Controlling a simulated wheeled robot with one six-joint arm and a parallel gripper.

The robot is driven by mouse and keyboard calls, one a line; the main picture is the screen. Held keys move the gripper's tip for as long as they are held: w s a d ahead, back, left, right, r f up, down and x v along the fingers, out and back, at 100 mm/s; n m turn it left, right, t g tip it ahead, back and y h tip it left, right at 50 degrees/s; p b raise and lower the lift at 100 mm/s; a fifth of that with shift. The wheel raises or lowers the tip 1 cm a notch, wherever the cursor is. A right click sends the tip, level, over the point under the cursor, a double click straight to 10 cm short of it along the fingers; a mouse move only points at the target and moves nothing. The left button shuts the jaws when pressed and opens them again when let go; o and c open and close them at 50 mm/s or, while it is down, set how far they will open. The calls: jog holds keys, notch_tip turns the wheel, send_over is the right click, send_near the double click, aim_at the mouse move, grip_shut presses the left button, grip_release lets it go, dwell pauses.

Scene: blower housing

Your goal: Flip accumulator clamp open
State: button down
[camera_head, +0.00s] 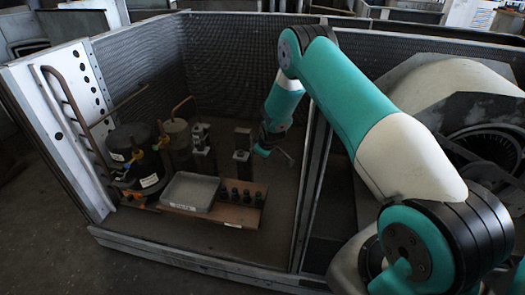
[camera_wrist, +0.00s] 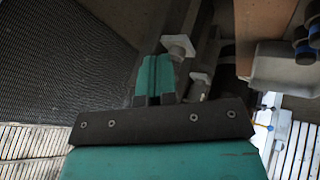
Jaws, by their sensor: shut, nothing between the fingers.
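The dark round vessel (camera_head: 128,142) with white labels stands in the left bay of the housing in the head view. A tan cylinder (camera_head: 177,134) with a copper pipe stands just right of it. Small yellow parts sit near both, but I cannot tell which piece is the accumulator clamp. My gripper (camera_head: 265,150) hangs in the bay, right of the upright brackets and apart from the cylinders. In the wrist view my teal gripper (camera_wrist: 156,76) is shut and empty. A pale block (camera_wrist: 178,46) shows just beyond its tips; whether they touch is unclear.
A grey tray (camera_head: 190,191) and several dark fittings (camera_head: 241,197) rest on a brown board in front. Upright brackets (camera_head: 242,154) stand between the cylinders and my gripper. A metal post (camera_head: 304,190) divides the bay from the blower at right. Bay floor at front right is clear.

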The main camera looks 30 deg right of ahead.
jog(key=shift+w+a, duration=0.1)
jog(key=shift+w, duration=0.1)
jog(key=shift+w+a+r+b, duration=0.2)
jog(key=shift+w+a+b, duration=0.3)
jog(key=shift+w, duration=0.1)
jog(key=shift+a, duration=0.1)
jog(key=s+a+r+p, duration=0.3)
jog(key=s+r, duration=0.5)
jog(key=s, duration=0.1)
jog(key=shift+a+r, duration=0.15)
jog(key=shift+r, duration=0.2)
jog(key=shift+s, duration=0.1)
